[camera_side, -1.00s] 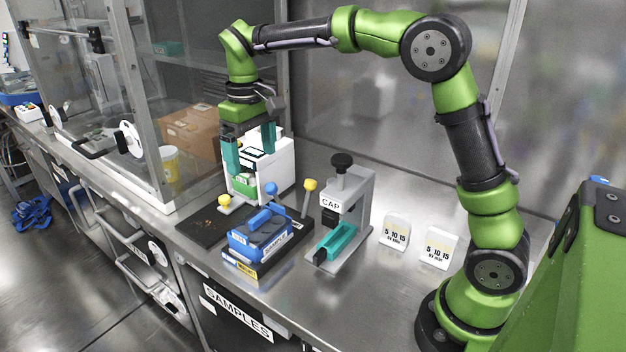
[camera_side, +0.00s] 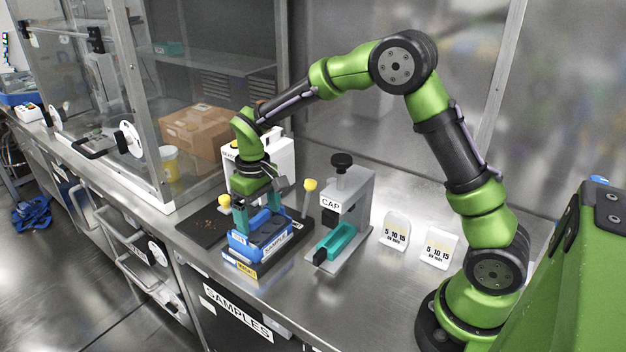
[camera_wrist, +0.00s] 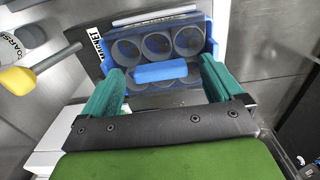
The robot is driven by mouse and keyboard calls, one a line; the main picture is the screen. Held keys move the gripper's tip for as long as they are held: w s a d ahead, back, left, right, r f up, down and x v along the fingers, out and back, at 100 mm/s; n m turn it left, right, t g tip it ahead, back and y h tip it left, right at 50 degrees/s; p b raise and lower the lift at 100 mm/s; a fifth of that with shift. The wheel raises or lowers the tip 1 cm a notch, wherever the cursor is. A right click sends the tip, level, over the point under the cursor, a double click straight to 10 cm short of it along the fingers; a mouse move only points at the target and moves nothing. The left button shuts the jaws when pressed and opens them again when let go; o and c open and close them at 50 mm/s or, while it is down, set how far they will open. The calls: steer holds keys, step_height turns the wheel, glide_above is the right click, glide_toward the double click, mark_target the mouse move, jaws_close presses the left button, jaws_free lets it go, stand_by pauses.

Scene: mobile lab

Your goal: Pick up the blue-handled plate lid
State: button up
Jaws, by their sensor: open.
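The plate lid (camera_wrist: 191,52) is clear with a blue rim and a blue bar handle (camera_wrist: 160,71). It sits on the blue sample plate (camera_side: 243,250) on the dark stand; round wells show through it in the wrist view. My gripper (camera_side: 257,214) is open, with its teal fingers pointing down at the lid. In the wrist view the fingers of my gripper (camera_wrist: 160,82) stand to either side of the handle, with gaps. The fingers partly cover the lid in the side view. I cannot tell whether the fingertips touch the lid.
A yellow-knobbed lever (camera_side: 309,185) stands just right of the lid. The capper stand (camera_side: 355,205) with a teal tray (camera_side: 336,240) is farther right. A white device (camera_side: 284,160) is behind my gripper. Two white number cards (camera_side: 396,230) stand on the bench.

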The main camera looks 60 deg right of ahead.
mark_target(259, 216)
steer(key=shift+f, duration=0.3)
steer(key=c, duration=1.1)
steer(key=shift+r, duration=0.15)
step_height(259, 216, up, 10)
steer(key=shift+f, duration=0.1)
steer(key=shift+r, duration=2)
